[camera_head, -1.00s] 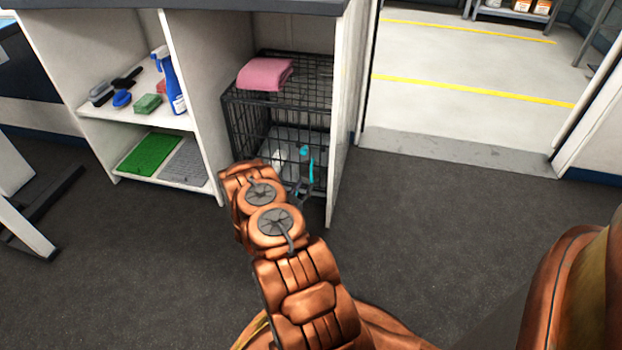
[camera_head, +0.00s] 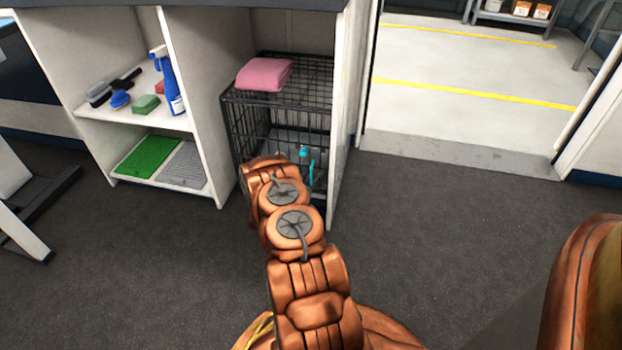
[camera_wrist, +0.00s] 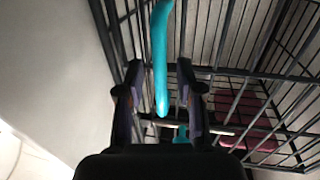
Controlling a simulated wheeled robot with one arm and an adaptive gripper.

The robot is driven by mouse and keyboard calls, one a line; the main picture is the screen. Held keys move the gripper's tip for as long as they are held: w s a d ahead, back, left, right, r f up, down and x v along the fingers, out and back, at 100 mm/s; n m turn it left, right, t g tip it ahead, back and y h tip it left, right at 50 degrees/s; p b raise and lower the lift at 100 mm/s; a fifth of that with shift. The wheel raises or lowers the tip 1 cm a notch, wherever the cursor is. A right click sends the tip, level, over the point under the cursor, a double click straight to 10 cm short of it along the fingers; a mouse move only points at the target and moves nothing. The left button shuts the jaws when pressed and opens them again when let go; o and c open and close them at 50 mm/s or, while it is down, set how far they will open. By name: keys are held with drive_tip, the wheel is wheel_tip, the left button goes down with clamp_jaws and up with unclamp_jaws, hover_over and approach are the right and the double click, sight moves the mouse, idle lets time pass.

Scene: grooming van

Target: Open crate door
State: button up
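The black wire crate (camera_head: 233,120) stands in the right bay of the white cabinet. A teal handle (camera_head: 307,158) shows at its lower right front, just beyond my arm. Fewer bars cross the crate's front, so the door looks swung partly outward, but its exact angle is hard to tell. In the wrist view, the teal handle (camera_wrist: 160,60) runs between the two fingers of my gripper (camera_wrist: 160,80), with visible gaps on both sides. My gripper is open around it. In the head view my arm hides the gripper and the crate's lower front.
A folded pink towel (camera_head: 264,74) lies on the crate. The cabinet's right side panel (camera_head: 343,120) stands close beside the crate front. The left shelves hold brushes, a blue spray bottle (camera_head: 170,85) and a green mat (camera_head: 148,156). Dark floor (camera_head: 450,220) at right is clear.

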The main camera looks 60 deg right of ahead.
clamp_jaws()
idle(0.6)
